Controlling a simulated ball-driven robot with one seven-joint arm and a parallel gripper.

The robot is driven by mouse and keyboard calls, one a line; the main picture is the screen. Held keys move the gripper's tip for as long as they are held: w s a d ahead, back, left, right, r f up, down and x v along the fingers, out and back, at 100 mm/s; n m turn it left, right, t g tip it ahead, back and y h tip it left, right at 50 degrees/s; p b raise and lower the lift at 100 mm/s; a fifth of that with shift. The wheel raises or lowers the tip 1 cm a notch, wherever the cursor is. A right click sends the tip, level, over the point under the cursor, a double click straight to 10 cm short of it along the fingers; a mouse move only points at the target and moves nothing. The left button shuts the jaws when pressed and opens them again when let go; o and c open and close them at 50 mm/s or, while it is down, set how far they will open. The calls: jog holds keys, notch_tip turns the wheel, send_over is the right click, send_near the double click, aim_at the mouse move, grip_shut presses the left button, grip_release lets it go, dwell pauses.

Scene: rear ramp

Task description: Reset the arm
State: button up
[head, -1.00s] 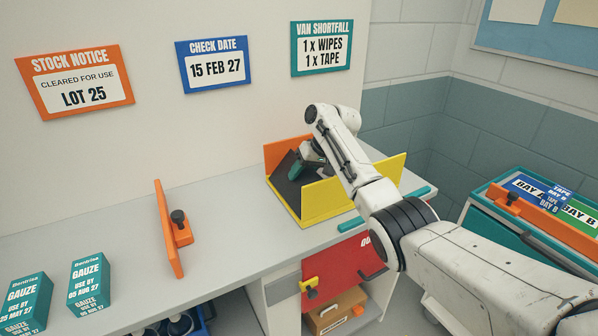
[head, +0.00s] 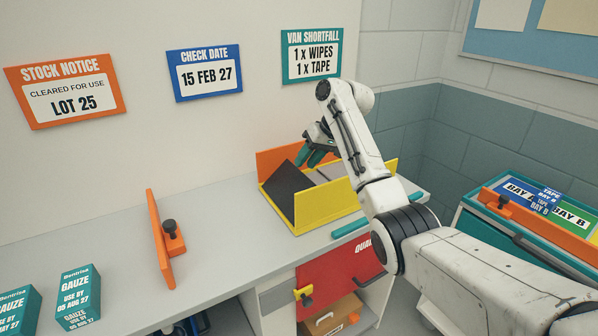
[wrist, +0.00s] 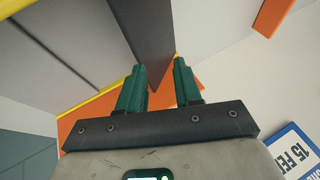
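My gripper (head: 318,157) is above the yellow and orange bin on the counter, at the end of my raised white arm. In the wrist view its two green fingers (wrist: 160,82) stand apart with a gap between them and nothing held. The yellow and orange bin (head: 325,207) stands below it, with a dark sloped panel (head: 287,188) inside. The same dark panel (wrist: 152,35) shows beyond the fingertips in the wrist view. Part of the bin is hidden behind my arm.
An orange upright plate with a black knob (head: 160,240) stands on the counter. Gauze boxes (head: 78,297) are at front left. A teal cart (head: 470,222) with labelled packs is at right. A red door (head: 335,268) is under the counter.

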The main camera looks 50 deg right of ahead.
jog(key=shift+v, duration=0.9)
